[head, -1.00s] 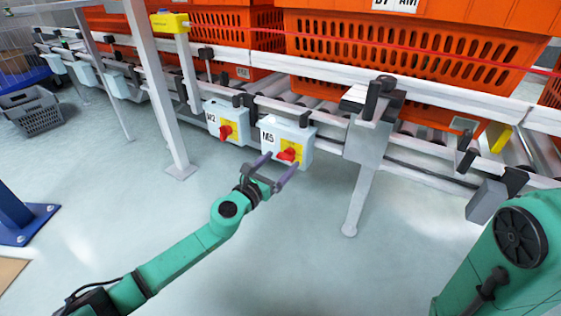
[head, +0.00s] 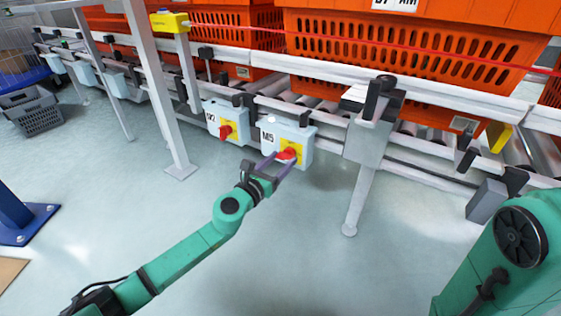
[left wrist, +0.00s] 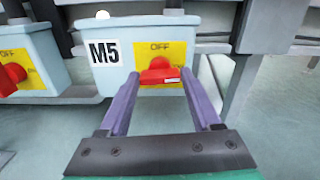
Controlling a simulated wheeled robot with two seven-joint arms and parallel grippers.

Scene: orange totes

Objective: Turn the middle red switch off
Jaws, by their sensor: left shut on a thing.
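The red switch (head: 288,153) sits on a yellow plate on the pale blue box labelled M5 (head: 292,130). In the left wrist view its red handle (left wrist: 158,76) lies across, roughly level, below the word OFF. My left gripper (head: 283,158) is at this switch, with one purple finger on each side, shut on the handle. A second box (head: 212,115) with a red switch (head: 225,132) hangs to its left. In the left wrist view that switch (left wrist: 11,76) is at the left edge. My right gripper is out of view.
A conveyor rail (head: 330,75) with orange totes (head: 420,60) runs behind the boxes. A grey support leg (head: 360,190) stands right of M5, and a white post (head: 155,90) stands left. The floor in front is clear.

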